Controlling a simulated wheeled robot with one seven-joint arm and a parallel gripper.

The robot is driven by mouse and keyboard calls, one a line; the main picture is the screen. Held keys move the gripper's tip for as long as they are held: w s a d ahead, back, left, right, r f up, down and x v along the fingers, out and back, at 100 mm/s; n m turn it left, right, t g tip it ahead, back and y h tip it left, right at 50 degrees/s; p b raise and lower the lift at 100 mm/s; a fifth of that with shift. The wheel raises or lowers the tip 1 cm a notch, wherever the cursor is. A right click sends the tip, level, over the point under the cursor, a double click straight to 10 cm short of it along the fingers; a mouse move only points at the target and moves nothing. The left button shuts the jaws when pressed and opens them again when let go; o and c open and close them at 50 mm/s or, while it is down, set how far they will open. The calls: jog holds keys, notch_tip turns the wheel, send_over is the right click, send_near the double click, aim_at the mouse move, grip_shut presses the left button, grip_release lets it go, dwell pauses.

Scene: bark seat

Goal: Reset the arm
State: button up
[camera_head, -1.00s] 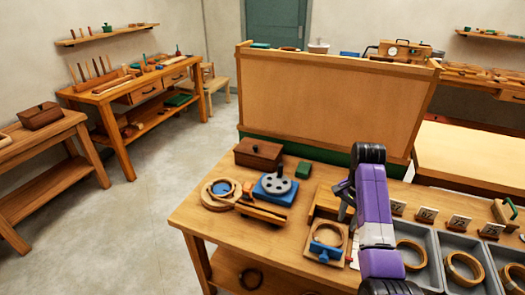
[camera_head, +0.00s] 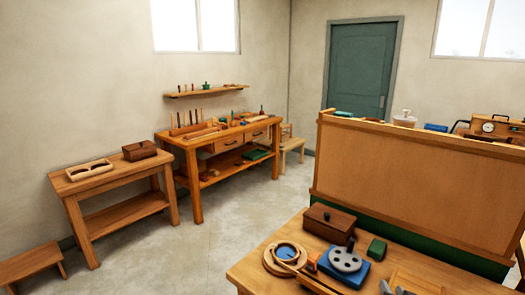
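Of my arm, only a small grey and dark piece shows at the bottom edge, right of centre; it looks like the tip of my gripper (camera_head: 393,289). It is over the front part of the workbench (camera_head: 262,262). The rest of the arm is out of the frame. Whether the fingers are open or shut does not show, and I see nothing held.
A dark wooden box (camera_head: 328,223), a blue block with a grey disc (camera_head: 345,266), a round wooden ring piece (camera_head: 285,257) and a green block (camera_head: 377,249) stand on the workbench. A tall wooden panel (camera_head: 420,185) rises behind. Open floor (camera_head: 190,255) lies left.

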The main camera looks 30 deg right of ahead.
jog(key=s+a+r+n+t+y, duration=0.15)
jog(key=s+a, duration=0.25)
jog(key=a, duration=0.4)
jog(key=s+a+r+n+t+y+b, duration=0.1)
jog(key=s+a+r+n+t, duration=0.2)
jog(key=a, duration=0.5)
jog(key=s+a+n+t+y, duration=0.1)
jog(key=s+a+n+t, duration=0.15)
jog(key=s+a, duration=0.45)
jog(key=s+a+n+g+y+b, duration=0.1)
jog(key=s+a+y, duration=0.4)
jog(key=s+a, duration=0.7)
jog(key=n+g, duration=0.1)
jog(key=n, duration=0.1)
jog(key=shift+s+n, duration=0.3)
jog(key=shift+n, duration=0.1)
